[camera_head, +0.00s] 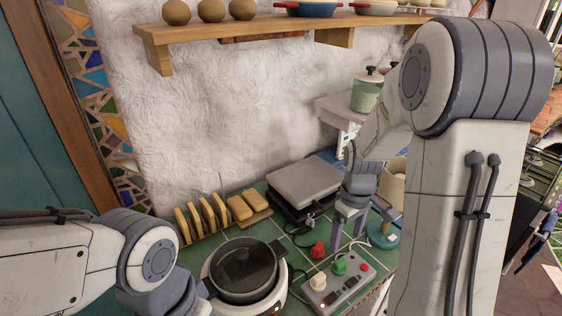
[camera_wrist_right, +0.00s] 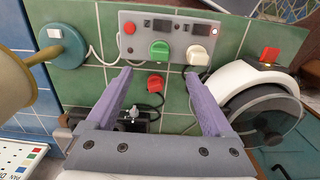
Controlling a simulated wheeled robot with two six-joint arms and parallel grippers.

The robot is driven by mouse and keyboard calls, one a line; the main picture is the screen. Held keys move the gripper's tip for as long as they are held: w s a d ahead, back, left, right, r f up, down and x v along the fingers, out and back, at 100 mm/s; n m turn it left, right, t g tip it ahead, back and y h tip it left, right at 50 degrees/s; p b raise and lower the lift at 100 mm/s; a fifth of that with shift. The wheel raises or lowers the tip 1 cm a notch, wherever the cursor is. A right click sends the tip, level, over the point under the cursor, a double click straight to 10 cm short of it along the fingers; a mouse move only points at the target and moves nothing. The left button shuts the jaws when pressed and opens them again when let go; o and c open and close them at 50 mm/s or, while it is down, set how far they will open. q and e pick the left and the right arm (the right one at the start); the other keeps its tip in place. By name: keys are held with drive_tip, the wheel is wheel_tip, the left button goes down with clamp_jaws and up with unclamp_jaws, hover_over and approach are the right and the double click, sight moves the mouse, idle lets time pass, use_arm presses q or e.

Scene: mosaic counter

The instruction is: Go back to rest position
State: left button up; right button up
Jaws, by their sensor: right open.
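My right gripper (camera_head: 348,238) points down over the green tiled counter, right of the flat grey-topped appliance. In the right wrist view its two purple fingers (camera_wrist_right: 159,72) are wide apart with nothing held between them. A red plug (camera_head: 317,250) lies on the tiles; in the wrist view the red plug (camera_wrist_right: 155,84) shows between the fingers, beyond them, and I cannot tell the exact gap. My left arm (camera_head: 130,255) comes in at the lower left, and its gripper is outside the picture.
A grey power strip (camera_head: 347,291) holds a green plug (camera_head: 339,265) and a white plug (camera_head: 318,281). A dark pot (camera_head: 245,270) sits on a white cooker beside my left arm. The grey appliance (camera_head: 305,183) stands behind. A wall shelf (camera_head: 270,27) hangs above.

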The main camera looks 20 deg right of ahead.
drive_tip(key=s+a+r+n, duration=0.1)
drive_tip(key=s+a+r, duration=0.1)
drive_tip(key=a, duration=0.6)
drive_tip(key=s+a+r+n, duration=0.1)
drive_tip(key=s+a+r, duration=0.15)
drive_tip(key=a, duration=0.45)
drive_tip(key=s+a+r+n+y, duration=0.1)
drive_tip(key=s+a+r, duration=0.1)
drive_tip(key=s+a, duration=0.7)
drive_tip(key=s, duration=0.4)
drive_tip(key=shift+b, duration=0.3)
